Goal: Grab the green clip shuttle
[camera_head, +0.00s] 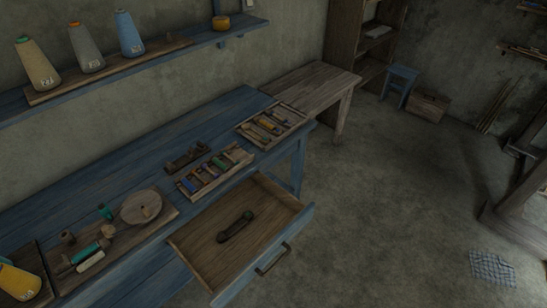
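A dark elongated piece (235,227), shaped like a shuttle, lies alone in the open drawer (205,262); one end looks faintly greenish. A tray (187,197) on the blue bench holds several small coloured pieces, at least one of them green. I cannot tell which of these is the green clip shuttle. Neither of my grippers is in view.
The blue bench (140,160) runs along the wall, with a second tray (288,129) of pieces and a board bearing a round wooden disc (141,208). The drawer with its handle (272,260) juts out over clear floor (390,210). A shelf (150,64) holds yarn cones.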

